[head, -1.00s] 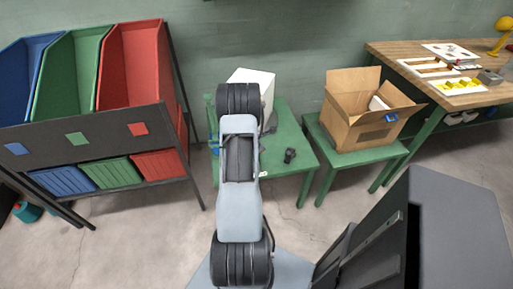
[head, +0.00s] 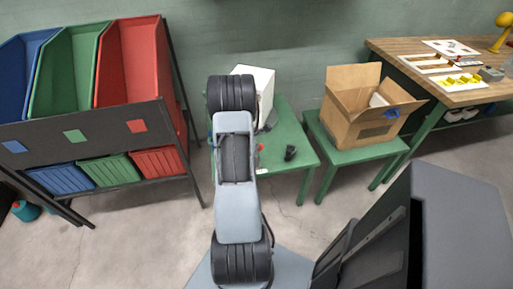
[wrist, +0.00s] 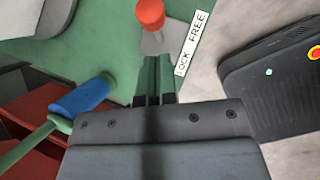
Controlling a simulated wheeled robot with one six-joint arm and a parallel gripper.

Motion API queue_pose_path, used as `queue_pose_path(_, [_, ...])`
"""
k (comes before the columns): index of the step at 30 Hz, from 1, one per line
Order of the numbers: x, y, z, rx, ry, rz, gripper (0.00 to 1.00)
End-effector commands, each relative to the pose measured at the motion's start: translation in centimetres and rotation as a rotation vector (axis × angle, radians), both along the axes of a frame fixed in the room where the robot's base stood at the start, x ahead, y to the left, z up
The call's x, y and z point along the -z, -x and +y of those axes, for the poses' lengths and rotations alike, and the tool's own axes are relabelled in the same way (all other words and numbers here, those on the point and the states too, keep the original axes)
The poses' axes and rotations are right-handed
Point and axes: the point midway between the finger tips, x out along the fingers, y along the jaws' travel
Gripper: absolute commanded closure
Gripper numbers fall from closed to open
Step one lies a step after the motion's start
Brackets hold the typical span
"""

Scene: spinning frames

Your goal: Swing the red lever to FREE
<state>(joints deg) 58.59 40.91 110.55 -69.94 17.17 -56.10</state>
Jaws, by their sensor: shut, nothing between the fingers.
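The lever's round red knob (wrist: 150,13) is at the top of the wrist view, above a grey metal plate (wrist: 162,40) on the green table. A white label (wrist: 192,43) reading LOCK FREE lies right of the plate. Which word the lever points to I cannot tell. My gripper (wrist: 154,62) is shut and empty, its fingertips just below the plate in the picture, apart from the knob. In the head view a small bit of the red knob (head: 261,147) shows right of my arm; my arm hides the gripper.
A blue cylinder with a green handle (wrist: 80,97) lies left of my gripper. On the green table (head: 300,180) stand a white box (head: 262,85) and a small black object (head: 290,153). A cardboard box (head: 360,120) is on the stand to the right; coloured bins (head: 130,65) are left.

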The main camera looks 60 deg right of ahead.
Motion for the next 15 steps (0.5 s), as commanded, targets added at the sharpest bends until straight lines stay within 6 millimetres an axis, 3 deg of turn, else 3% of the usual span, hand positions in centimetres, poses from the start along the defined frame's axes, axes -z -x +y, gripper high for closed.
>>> queue_pose_path(6, [-4.5,0.1,1.9,0.003,0.002,-0.002,1.00])
queue_pose_path(15, [-8.3,0.2,3.6,0.005,0.001,-0.002,1.00])
